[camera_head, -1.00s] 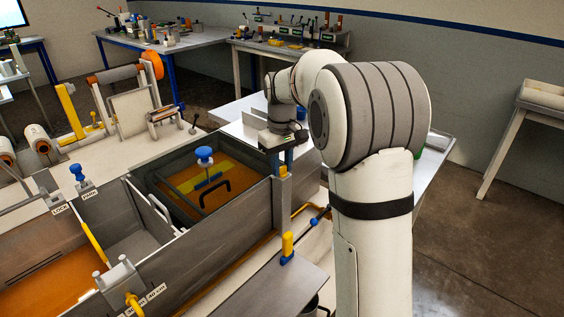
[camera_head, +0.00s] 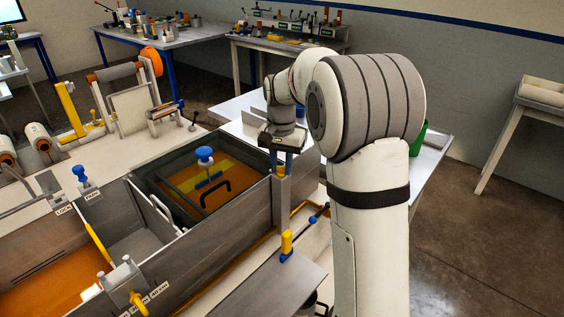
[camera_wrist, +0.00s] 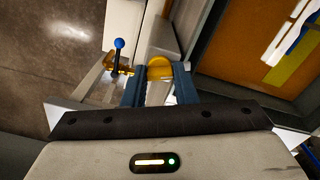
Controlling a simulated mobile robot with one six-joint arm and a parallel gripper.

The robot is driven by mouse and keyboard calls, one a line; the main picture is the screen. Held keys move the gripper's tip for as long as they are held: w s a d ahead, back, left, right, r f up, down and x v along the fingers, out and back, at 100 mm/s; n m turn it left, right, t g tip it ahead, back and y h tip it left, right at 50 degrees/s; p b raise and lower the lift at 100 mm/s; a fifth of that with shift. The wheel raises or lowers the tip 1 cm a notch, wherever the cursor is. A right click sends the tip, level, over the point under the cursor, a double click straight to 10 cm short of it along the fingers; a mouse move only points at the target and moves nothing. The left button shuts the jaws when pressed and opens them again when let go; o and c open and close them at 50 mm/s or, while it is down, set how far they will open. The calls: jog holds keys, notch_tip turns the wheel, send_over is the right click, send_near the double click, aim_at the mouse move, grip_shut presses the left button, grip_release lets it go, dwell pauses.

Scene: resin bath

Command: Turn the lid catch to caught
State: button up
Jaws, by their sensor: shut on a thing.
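The bath (camera_head: 238,217) is a grey metal tank with orange resin, seen in the head view. My gripper (camera_head: 281,165) points down at the top of the tank's near right corner post (camera_head: 282,200). In the wrist view, the blue fingers of my gripper (camera_wrist: 158,82) are shut on a yellow rounded piece (camera_wrist: 160,68), which looks like the lid catch. The fingers stand on either side of it.
A blue-ended lever (camera_wrist: 119,44) is beside my gripper in the wrist view. A yellow handle (camera_head: 287,241) stands on the front ledge. A blue knob (camera_head: 204,154) rises over the tank. Rollers (camera_head: 38,137) stand at the left. Open floor (camera_head: 470,240) is at the right.

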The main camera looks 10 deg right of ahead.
aim_at(281, 167)
jog(key=shift+r+m, duration=0.1)
jog(key=shift+m, duration=1.4)
jog(key=o, duration=1)
notch_tip(281, 167, up, 7)
jog(key=shift+r, duration=0.35)
